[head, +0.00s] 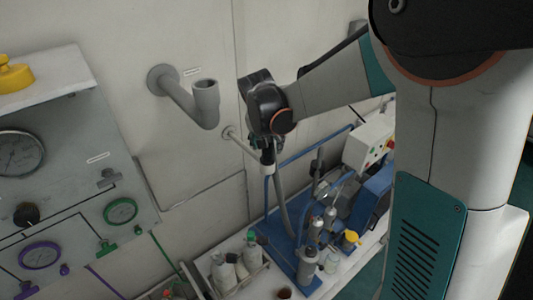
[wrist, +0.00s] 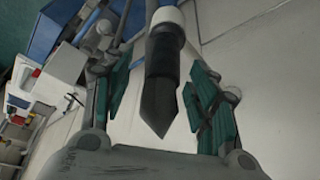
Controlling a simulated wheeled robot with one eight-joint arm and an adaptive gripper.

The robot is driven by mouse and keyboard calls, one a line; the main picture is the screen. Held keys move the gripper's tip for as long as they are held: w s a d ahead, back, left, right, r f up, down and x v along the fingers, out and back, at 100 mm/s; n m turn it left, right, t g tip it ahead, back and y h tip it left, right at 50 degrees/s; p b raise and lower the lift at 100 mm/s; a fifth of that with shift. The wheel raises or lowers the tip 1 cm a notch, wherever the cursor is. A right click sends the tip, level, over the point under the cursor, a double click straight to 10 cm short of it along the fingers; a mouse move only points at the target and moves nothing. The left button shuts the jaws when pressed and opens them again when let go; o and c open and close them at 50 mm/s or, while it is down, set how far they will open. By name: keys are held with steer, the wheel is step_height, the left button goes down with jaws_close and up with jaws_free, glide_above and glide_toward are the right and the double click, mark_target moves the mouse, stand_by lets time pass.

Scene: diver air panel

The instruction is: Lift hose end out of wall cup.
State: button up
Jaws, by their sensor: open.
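The hose end (wrist: 162,75) is a dark grey piece with a slanted tip, in the middle of the wrist view. A pale collar (wrist: 168,18), apparently the wall cup, surrounds its far part. In the head view the pale cup (head: 267,158) is at the end of a thin rod from a round wall plate. A grey hose (head: 281,195) hangs below it. My gripper (wrist: 150,105) is open, with one green-padded finger on each side of the hose end and visible gaps to it. In the head view my gripper (head: 264,140) is just above the cup and largely hides the hose end.
A thick grey elbow pipe (head: 205,100) with an upward opening juts from the wall to the left. The gauge panel (head: 75,150) is further left. Below are a blue rack (head: 290,235), bottles (head: 222,270) and a white control box (head: 367,140). The wall between is bare.

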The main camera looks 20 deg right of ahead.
mark_target(267, 155)
steer(key=x, duration=0.3)
steer(key=shift+w+a+f, duration=0.15)
steer(key=shift+w+a, duration=0.05)
steer(key=shift+w, duration=0.05)
steer(key=shift+d+f, duration=0.1)
steer(key=shift+f, duration=0.25)
steer(key=c, duration=1.2)
